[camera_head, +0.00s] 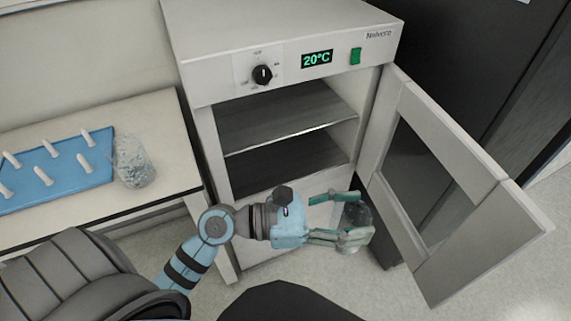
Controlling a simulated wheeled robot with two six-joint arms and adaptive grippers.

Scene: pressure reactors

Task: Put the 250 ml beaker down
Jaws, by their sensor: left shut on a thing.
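My left gripper (362,215) reaches in from the left, in front of the open cabinet. It is shut on a clear glass beaker (354,217), one finger on each side of it. The beaker looks dark against what is behind it and is partly covered by the fingers. It is held in the air between the cabinet front and the open door. Its volume marking cannot be read. My right gripper is not in view.
The oven-like cabinet (215,66) shows 20°C and has an inner shelf (290,122) with free room. Its door (440,165) stands open to the right. A bench at left bears a blue peg rack (55,172) and a glass vessel (133,163).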

